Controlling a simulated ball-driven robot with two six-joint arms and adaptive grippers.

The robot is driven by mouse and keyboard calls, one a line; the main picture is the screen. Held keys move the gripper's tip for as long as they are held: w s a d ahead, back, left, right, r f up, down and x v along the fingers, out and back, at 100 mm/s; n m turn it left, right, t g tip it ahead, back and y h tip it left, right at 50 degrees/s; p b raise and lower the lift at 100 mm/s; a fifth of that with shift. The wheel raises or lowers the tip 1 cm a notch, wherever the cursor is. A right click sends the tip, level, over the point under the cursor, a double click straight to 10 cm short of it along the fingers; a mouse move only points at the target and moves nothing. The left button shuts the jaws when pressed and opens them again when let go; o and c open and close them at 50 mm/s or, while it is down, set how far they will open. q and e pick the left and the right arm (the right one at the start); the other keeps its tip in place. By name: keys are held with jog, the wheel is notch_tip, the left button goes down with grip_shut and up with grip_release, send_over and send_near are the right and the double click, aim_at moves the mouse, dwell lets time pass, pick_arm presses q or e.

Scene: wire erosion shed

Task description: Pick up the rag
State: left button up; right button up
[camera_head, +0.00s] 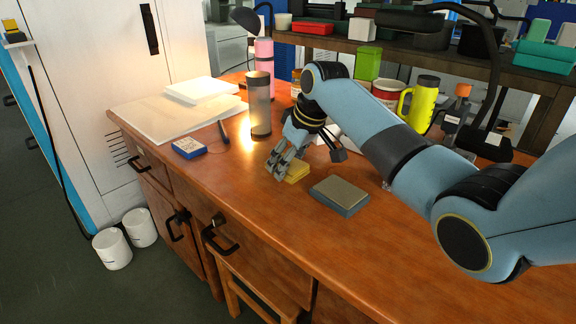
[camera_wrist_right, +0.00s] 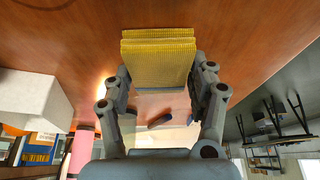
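The rag (camera_head: 297,172) is a small folded yellow cloth on the wooden bench top, near the front edge. My right gripper (camera_head: 300,163) is low over the bench right at the rag, partly covering it in the head view. In the right wrist view the rag (camera_wrist_right: 158,62) shows as a ribbed yellow stack at the top middle. The fingers of the right gripper (camera_wrist_right: 160,78) are spread wide, one at each side edge of the rag. Whether they touch it is hard to tell. My left gripper is not in view.
A grey-topped block (camera_head: 339,195) lies just right of the rag. A blue box (camera_head: 189,148) and a lit cylinder (camera_head: 259,105) stand to the left. A yellow bottle (camera_head: 424,104) and other containers crowd the back. The front right of the bench is clear.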

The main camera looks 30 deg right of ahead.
aim_at(294, 163)
jog(key=shift+d+f, duration=0.15)
jog(key=shift+d, duration=0.1)
jog(key=shift+c, duration=1.1)
jog(key=shift+b, duration=0.3)
jog(key=shift+d+r, duration=0.1)
jog(key=shift+r, duration=0.2)
jog(key=v, duration=0.2)
jog(key=w+p+v, duration=0.1)
jog(key=v, duration=0.1)
jog(key=shift+s+r, duration=0.15)
jog(key=shift+r, duration=0.4)
jog(key=s+d+r+p, duration=0.2)
jog(key=s+r, duration=0.4)
jog(key=s, duration=0.4)
jog(key=shift+d+p, duration=0.4)
jog(key=shift+p, duration=0.05)
jog(key=shift+s, duration=0.1)
jog(key=o, duration=0.4)
jog(key=c, duration=0.4)
